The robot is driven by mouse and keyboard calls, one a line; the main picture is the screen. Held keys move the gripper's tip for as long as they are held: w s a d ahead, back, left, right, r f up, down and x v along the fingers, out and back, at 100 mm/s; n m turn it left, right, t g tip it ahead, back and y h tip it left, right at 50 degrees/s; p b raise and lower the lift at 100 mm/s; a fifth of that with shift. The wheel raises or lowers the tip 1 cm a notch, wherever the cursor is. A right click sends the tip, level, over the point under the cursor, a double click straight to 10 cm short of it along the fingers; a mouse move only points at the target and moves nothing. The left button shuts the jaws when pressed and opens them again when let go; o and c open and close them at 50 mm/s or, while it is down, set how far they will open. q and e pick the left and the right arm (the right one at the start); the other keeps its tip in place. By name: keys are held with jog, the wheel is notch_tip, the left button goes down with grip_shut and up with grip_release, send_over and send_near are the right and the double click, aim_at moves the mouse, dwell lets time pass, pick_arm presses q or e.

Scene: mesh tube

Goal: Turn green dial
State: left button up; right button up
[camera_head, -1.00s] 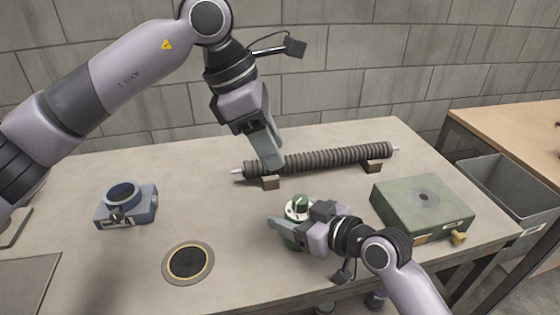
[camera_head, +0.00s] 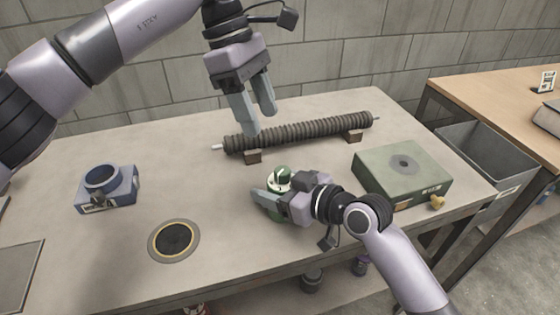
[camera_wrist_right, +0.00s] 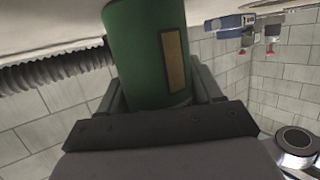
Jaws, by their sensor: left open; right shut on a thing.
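The green dial (camera_head: 282,174) is a green knob on a pale round face, on top of a green cylindrical body. That body (camera_wrist_right: 146,50) fills the middle of the right wrist view, with a tan label on its side. My right gripper (camera_head: 264,200) is shut on the green body from the side, below the dial. My left gripper (camera_head: 258,122) is open, pointing down above and behind the dial, near the ribbed tube. It is apart from the dial, with nothing between its fingers.
A ribbed tube (camera_head: 310,128) rests on two brown blocks behind the dial. A green box (camera_head: 402,172) stands to the right. A blue holder (camera_head: 107,188) and a black disc with a tan rim (camera_head: 174,240) are to the left. A grey bin (camera_head: 500,150) is beyond the table's right edge.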

aim_at(282, 170)
pick_arm(q)
jog(key=m, duration=0.1)
jog(key=w+m+g, duration=0.1)
jog(key=m, duration=0.2)
jog(key=shift+w+d+r+m, duration=0.15)
jog(key=shift+d+r+m, duration=0.15)
jog(key=x, duration=1.1)
jog(key=shift+s+a+f, duration=0.1)
jog(key=shift+s+f, duration=0.15)
jog(key=shift+f, duration=0.15)
jog(key=shift+c, duration=0.4)
grip_shut()
